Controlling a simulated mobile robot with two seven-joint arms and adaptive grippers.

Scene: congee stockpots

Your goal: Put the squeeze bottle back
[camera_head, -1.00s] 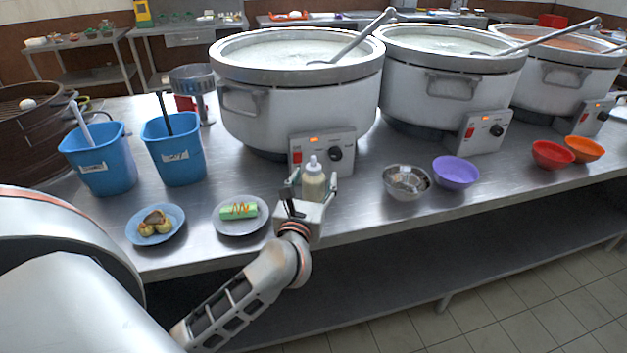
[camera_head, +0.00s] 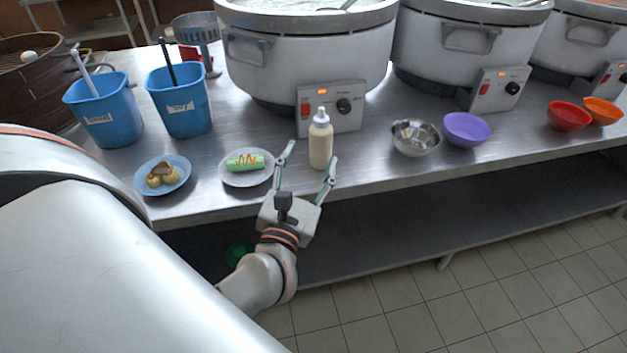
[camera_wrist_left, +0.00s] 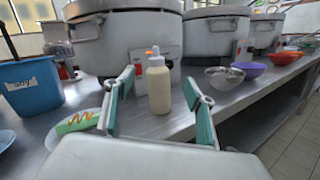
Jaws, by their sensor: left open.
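The squeeze bottle (camera_head: 320,140) is cream coloured with a pale nozzle. It stands upright on the steel table in front of the left stockpot's control box. My left gripper (camera_head: 307,169) is open, with its fingers spread at the table's front edge, just short of the bottle and empty. In the left wrist view the bottle (camera_wrist_left: 159,84) stands beyond and between the open fingertips (camera_wrist_left: 158,88), apart from both. My right gripper does not show.
A plate with a green roll (camera_head: 246,166) lies left of the bottle, and a blue plate with dumplings (camera_head: 163,175) further left. A steel bowl (camera_head: 415,138) and purple bowl (camera_head: 467,130) stand to the right. Blue bins (camera_head: 180,102) and large stockpots (camera_head: 305,55) stand behind.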

